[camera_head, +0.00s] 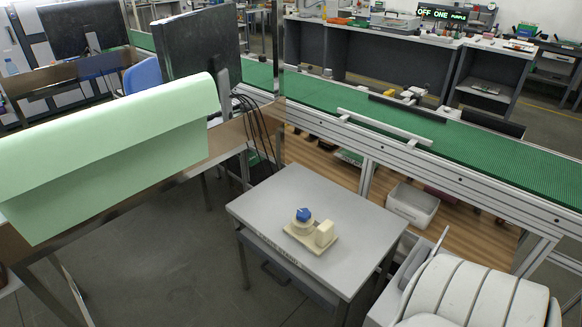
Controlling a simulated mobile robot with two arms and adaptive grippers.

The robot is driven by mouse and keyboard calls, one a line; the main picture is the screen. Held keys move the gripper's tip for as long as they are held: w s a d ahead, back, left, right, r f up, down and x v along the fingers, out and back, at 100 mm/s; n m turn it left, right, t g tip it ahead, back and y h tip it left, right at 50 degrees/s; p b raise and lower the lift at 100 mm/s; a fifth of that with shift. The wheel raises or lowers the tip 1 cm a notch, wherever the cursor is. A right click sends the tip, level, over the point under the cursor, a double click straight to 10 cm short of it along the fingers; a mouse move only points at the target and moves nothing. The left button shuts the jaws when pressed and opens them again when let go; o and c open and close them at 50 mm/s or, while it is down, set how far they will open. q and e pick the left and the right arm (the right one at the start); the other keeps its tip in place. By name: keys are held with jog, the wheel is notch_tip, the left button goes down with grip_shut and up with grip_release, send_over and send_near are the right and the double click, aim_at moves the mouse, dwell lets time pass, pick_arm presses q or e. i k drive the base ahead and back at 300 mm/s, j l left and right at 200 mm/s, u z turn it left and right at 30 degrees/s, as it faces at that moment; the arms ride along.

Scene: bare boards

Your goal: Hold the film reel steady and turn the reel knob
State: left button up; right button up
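A small beige device with a flat base plate (311,241) lies on the grey table in the lower middle of the head view. A round beige part at its left carries a faceted blue knob (304,214) on top. An upright beige block (324,233) stands at the right of the plate. I cannot make out a separate film reel; the round part under the knob is small and partly covered by it. Neither of my grippers is in view, and nothing touches the device.
The grey table (350,212) is otherwise bare. A pale green curved sheet (110,150) covers the bench at left. A green conveyor (480,145) runs behind the table. A white bin (412,205) sits behind its right corner. A ribbed whitish form fills the lower right.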

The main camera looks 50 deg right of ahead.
aim_at(304, 215)
jog(key=i+z, duration=0.35)
jog(key=i, duration=0.2)
jog(key=i+z, duration=0.35)
jog(key=i, duration=0.25)
jog(key=i+j+z, duration=0.35)
jog(key=i, duration=0.2)
